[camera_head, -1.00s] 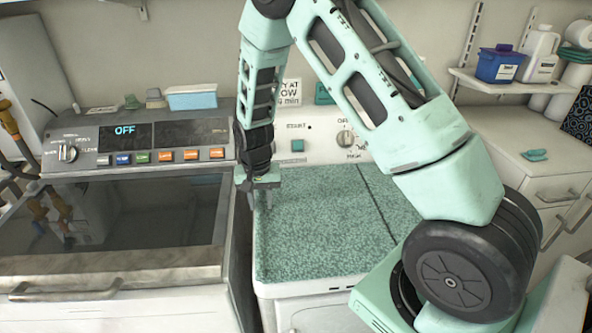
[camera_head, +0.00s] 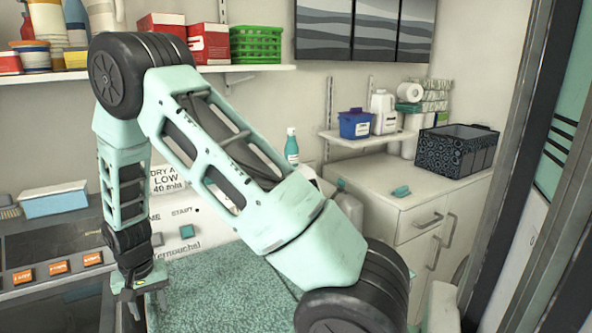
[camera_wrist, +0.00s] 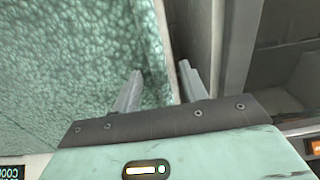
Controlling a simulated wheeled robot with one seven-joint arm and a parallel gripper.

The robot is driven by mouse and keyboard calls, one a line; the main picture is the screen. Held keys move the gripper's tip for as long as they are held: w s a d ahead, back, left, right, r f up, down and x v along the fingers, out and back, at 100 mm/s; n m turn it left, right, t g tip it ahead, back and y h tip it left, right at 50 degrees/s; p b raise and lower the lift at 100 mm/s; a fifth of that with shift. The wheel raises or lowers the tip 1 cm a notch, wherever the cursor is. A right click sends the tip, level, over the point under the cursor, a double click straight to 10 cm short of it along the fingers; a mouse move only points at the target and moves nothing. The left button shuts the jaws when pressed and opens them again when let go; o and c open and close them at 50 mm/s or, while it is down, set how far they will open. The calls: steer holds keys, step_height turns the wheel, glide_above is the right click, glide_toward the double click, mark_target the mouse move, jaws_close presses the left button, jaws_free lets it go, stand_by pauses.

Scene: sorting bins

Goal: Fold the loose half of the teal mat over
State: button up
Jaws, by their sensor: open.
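The teal mat (camera_head: 215,290) lies flat on the white appliance, mottled green, partly hidden behind my arm in the head view. My gripper (camera_head: 140,300) points down at the mat's left edge. In the wrist view the mat (camera_wrist: 70,70) fills the left side. There my gripper (camera_wrist: 160,75) is open with nothing between its fingers: one finger shows over the mat, the other beyond its edge over the narrow gap. Whether the fingers touch the mat cannot be told.
A dark-lidded machine (camera_wrist: 290,60) stands close beside the mat's edge. A control panel is behind the mat. A white cabinet (camera_head: 390,195) with a patterned bin (camera_head: 455,150) stands at the right. Shelves with bottles and boxes hang on the wall.

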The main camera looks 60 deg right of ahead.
step_height(320, 180, up, 10)
steer(key=p, duration=0.7)
steer(key=shift+s+d, duration=0.1)
steer(key=shift+s+f, duration=0.1)
stand_by(0.6)
